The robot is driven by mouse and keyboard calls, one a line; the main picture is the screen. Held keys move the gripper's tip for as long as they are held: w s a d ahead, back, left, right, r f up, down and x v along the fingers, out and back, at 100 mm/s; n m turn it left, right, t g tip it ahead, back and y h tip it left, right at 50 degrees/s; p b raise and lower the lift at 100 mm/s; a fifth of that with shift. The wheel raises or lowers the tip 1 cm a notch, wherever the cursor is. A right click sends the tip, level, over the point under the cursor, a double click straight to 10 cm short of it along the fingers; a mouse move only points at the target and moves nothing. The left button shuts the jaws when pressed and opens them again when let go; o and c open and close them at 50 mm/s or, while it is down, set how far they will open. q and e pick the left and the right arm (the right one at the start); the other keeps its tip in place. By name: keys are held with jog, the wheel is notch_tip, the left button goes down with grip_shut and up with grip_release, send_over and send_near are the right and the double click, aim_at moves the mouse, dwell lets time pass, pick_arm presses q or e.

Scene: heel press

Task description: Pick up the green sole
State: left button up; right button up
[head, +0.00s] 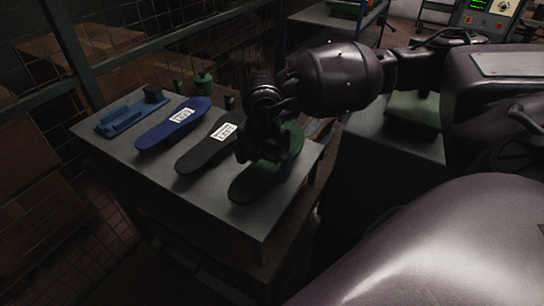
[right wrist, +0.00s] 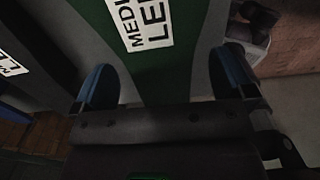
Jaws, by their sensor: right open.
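The green sole (head: 254,182) lies on the grey table, at the right end of a row of soles. My right gripper (head: 262,150) is over it and hides its middle part in the head view. In the right wrist view, the green sole (right wrist: 186,70) with a white printed label (right wrist: 145,22) runs between the two blue fingertips (right wrist: 165,82). The fingers are apart, one on each side of the sole, and I see no contact. My left gripper is not in view.
A black sole (head: 203,152) and a blue sole (head: 170,128) with white labels lie to the left. The table's right edge is close to the green sole.

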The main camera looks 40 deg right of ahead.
aim_at(264, 168)
jog(key=shift+f, duration=0.2)
jog(key=shift+c, duration=0.5)
jog(key=c, duration=0.8)
jog(key=shift+o, duration=0.2)
jog(key=shift+r, duration=0.15)
jog(key=shift+r, duration=0.2)
notch_tip(264, 168, up, 20)
